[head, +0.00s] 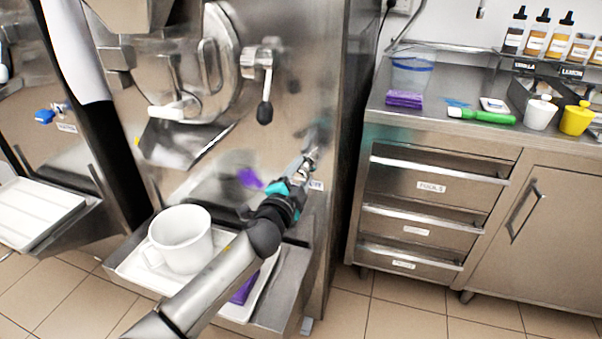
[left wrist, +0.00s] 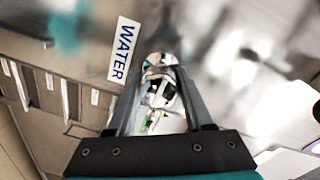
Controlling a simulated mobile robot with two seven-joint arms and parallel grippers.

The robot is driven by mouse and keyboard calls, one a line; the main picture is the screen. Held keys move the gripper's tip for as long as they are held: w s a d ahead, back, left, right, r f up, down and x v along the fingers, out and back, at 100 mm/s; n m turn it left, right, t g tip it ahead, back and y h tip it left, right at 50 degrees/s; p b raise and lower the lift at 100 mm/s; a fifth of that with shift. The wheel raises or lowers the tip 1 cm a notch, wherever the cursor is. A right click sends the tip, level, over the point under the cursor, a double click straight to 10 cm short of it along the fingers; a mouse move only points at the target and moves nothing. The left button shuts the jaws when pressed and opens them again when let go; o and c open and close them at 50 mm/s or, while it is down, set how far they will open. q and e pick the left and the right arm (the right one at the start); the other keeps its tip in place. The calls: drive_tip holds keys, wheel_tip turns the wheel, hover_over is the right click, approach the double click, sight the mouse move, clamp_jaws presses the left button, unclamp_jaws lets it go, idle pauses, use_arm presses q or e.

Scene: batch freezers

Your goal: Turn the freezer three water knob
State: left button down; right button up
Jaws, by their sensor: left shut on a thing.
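The freezer (head: 330,80) is a tall steel machine with a round door. The label beside my gripper reads WATER in the left wrist view (left wrist: 124,50), and its edge shows in the head view (head: 316,185). The shiny metal water knob (left wrist: 160,82) sits between the fingers of my left gripper, beside that label. My left gripper (head: 304,170) is shut on the knob at the freezer's lower front and hides most of it in the head view. My right gripper is not in view.
A white pitcher (head: 181,240) stands on a tray (head: 135,268) below the freezer spout, left of my forearm. A steel counter (head: 400,118) with drawers stands at right. A neighbouring machine with a blue knob (head: 44,116) is at left. Tiled floor lies in front.

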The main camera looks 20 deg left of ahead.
use_arm(q)
drive_tip(key=shift+c, duration=1.4)
unclamp_jaws()
drive_tip(key=shift+s, duration=0.15)
drive_tip(key=shift+s, duration=0.3)
drive_tip(key=s+p, duration=0.3)
drive_tip(key=s, duration=1.1)
drive_tip(key=shift+s+a+r, duration=0.2)
drive_tip(key=shift+a+r, duration=0.1)
drive_tip(key=shift+a, duration=0.1)
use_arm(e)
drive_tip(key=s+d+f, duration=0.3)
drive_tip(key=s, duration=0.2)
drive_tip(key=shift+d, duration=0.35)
use_arm(q)
drive_tip(key=shift+a+f, duration=0.1)
